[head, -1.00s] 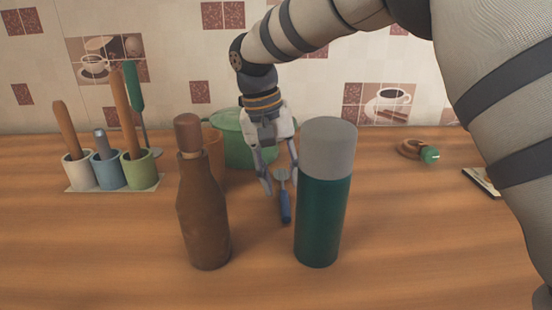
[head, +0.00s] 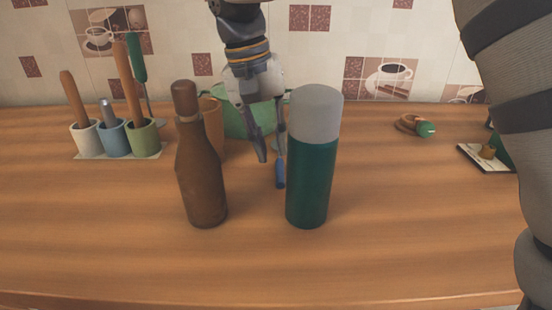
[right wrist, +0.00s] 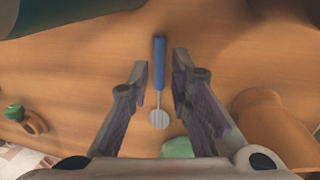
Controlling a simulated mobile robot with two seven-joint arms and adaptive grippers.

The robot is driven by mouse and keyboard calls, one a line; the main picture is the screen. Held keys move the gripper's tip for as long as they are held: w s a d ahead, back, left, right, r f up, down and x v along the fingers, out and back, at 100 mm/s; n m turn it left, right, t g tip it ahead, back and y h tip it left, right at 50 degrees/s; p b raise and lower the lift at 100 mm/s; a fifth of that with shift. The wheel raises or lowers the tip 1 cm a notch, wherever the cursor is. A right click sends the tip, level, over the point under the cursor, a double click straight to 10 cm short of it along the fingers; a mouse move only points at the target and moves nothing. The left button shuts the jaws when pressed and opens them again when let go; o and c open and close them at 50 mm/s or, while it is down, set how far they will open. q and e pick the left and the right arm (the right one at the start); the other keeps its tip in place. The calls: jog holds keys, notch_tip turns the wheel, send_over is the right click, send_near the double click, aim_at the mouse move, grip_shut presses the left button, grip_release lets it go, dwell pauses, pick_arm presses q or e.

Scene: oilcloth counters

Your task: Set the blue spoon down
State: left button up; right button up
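The blue spoon (head: 280,173) lies on the wooden counter behind and just left of the green flask in the head view. In the right wrist view the spoon (right wrist: 159,62) lies lengthwise, blue handle at the top and pale round bowl at the bottom. My right gripper (head: 271,156) is above it. In the right wrist view the gripper (right wrist: 161,68) is open, one finger on each side of the spoon, with clear gaps to both. My left gripper is not in view.
A brown bottle (head: 202,170) and a green flask with grey top (head: 309,180) stand in front of the gripper. A green pot (head: 235,122) and an orange-brown vessel (head: 213,130) are behind. Utensil cups (head: 115,140) stand left. The front counter is clear.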

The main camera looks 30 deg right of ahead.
aim_at(279, 176)
jog(key=x, duration=0.6)
grip_shut()
